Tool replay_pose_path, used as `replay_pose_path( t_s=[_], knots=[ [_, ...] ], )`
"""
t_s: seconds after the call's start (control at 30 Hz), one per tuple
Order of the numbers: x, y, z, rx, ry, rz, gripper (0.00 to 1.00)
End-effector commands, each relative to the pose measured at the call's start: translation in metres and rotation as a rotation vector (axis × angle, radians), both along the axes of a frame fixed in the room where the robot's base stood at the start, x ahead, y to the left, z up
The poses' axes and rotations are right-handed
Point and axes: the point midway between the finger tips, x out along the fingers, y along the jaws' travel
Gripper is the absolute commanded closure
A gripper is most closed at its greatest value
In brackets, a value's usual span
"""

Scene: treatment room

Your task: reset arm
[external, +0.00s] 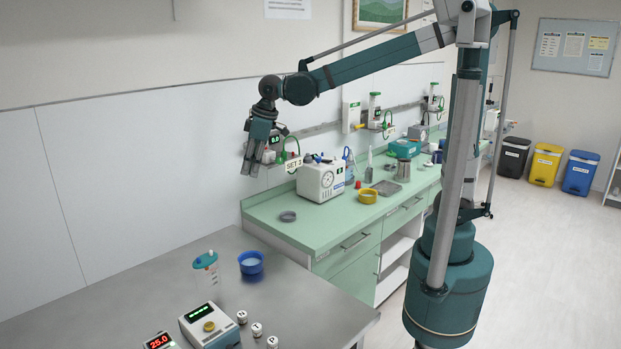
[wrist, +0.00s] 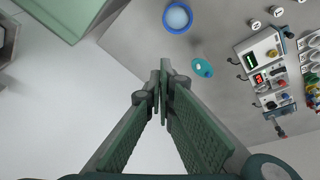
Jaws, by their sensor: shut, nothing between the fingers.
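My gripper (external: 251,170) hangs from the end of my raised arm, pointing down, high above the back of the scene near the left end of the green counter. In the wrist view my gripper (wrist: 161,92) is shut, its fingertips together with nothing between them. It touches nothing that I can see. My teal and grey arm reaches left from the column at the right of the external view.
The grey table (external: 300,310) holds a blue bowl (external: 251,264), a clear container with a teal lid (external: 206,268) and small instruments. The green counter (external: 320,222) carries a white device (external: 321,181), a yellow ring (external: 368,196) and bottles.

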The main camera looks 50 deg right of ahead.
Motion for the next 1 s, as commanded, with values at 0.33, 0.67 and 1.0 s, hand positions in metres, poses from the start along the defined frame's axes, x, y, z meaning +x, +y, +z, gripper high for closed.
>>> replay_pose_path(
  t_s=[0.33,0.67,1.0],
  knots=[
    [-0.011,-0.104,0.009,0.047,-0.043,-0.156,1.0],
    [-0.035,-0.193,0.008,0.088,-0.088,-0.303,1.0],
    [-0.07,-0.272,-0.004,0.127,-0.139,-0.451,1.0]
  ],
)
